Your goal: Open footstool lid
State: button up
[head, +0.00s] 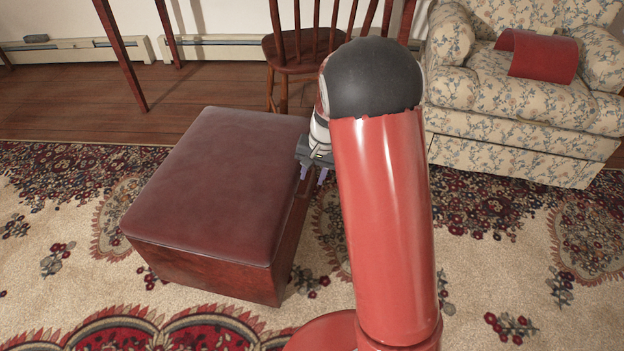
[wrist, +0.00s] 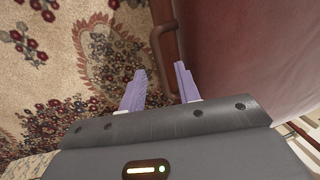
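The footstool (head: 215,180) is a dark wooden box with a padded dark red leather lid (head: 220,165), which lies flat and closed. In the wrist view, the lid's leather (wrist: 240,50) fills the upper right, and a brown handle (wrist: 156,45) sticks out from the side. My gripper (head: 313,175) is at the footstool's right side in the head view, its fingers pointing down. In the wrist view, my gripper (wrist: 160,70) has its two purple fingers apart, with nothing clamped. The handle appears in line with the gap between the fingertips; contact cannot be told.
A wooden chair (head: 290,45) stands behind the footstool. A floral armchair (head: 510,100) with a red object (head: 540,57) on its seat stands at the right. Table legs (head: 120,50) rise at the back left. Patterned carpet (head: 60,270) is open at the front left.

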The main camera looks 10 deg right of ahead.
jog(key=shift+w+a+f, duration=0.1)
jog(key=shift+a+f, duration=0.1)
jog(key=shift+f, duration=0.85)
jog(key=shift+c, duration=0.2)
grip_shut()
